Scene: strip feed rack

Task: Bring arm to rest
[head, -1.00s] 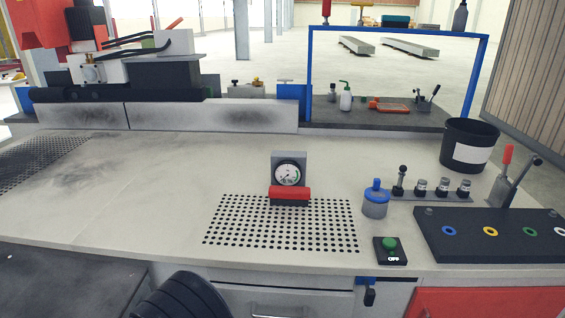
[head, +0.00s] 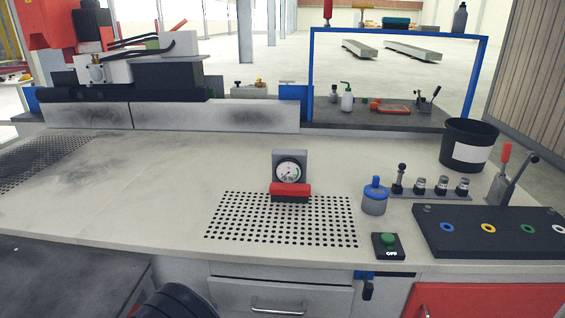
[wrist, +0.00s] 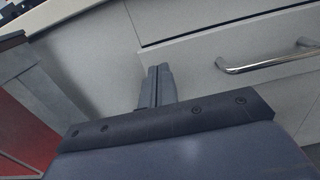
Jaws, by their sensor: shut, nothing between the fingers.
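My gripper (wrist: 156,86) shows in the wrist view with its two dark fingers together and nothing between them. It is in front of the pale cabinet below the bench, to the left of a drawer with a metal handle (wrist: 268,60). In the head view only a dark rounded part of my arm (head: 176,302) shows at the bottom edge; the gripper itself is hidden there. The bench top (head: 130,190) lies beyond and above it.
On the bench stand a dial gauge with a red front bar (head: 290,175), a blue-lidded jar (head: 375,196), a green-button box (head: 389,246) and a black bin (head: 468,145). A dark surface (head: 65,275) lies at lower left. The bench's left middle is clear.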

